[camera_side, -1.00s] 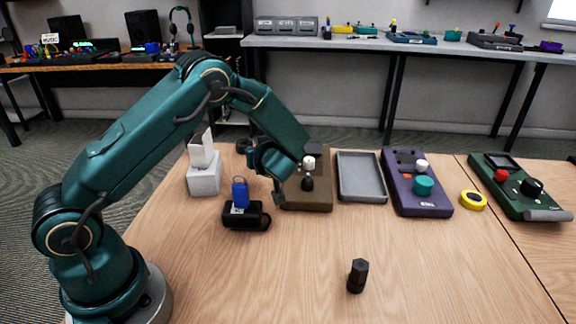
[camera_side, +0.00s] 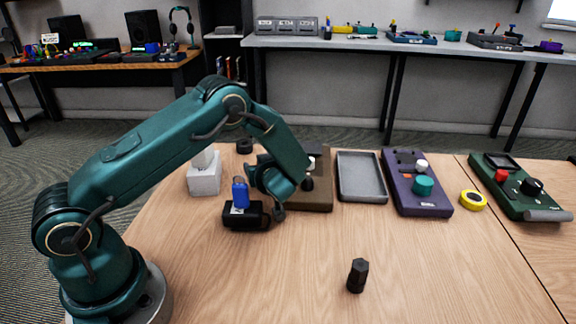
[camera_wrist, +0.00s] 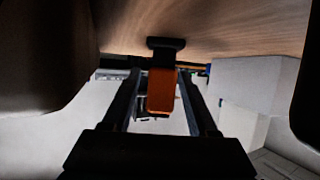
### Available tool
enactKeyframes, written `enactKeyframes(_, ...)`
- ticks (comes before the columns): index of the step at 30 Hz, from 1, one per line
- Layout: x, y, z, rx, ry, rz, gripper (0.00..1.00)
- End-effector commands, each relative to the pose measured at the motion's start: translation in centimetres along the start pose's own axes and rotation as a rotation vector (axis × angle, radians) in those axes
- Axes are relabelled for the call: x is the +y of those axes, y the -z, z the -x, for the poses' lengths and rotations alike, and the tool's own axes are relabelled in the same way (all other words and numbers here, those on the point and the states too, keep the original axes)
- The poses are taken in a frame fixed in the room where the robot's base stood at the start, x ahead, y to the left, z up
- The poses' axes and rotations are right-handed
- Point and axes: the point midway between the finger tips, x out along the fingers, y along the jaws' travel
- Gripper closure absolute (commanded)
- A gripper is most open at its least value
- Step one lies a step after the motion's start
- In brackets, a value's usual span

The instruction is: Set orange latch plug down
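The orange latch plug (camera_wrist: 162,92) shows in the middle of the wrist view, between the two dark fingers of my gripper (camera_wrist: 161,85). A black piece (camera_wrist: 165,43) is at its far end, against the wood tabletop. My gripper appears shut on the plug, though contact along the fingers is hard to see. In the side view my gripper (camera_side: 278,212) points down close to the tabletop, just right of the black holder (camera_side: 245,215) with the blue plug (camera_side: 240,192). The orange plug is hidden in the side view.
A white block (camera_side: 204,180) stands behind the black holder. A brown box (camera_side: 318,200) is behind my gripper, and a grey tray (camera_side: 362,178) and purple panel (camera_side: 416,205) are to its right. A black hexagonal piece (camera_side: 357,276) stands in front. The front tabletop is mostly clear.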

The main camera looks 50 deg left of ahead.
Motion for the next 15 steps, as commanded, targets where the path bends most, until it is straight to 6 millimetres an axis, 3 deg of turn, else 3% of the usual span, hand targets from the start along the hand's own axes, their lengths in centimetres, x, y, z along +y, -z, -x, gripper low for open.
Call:
enactKeyframes(8,0.0,0.4,0.3,0.000,-0.001,0.001,0.41)
enactKeyframes(15,0.2,0.3,4.7,0.001,-0.008,-0.001,0.41)
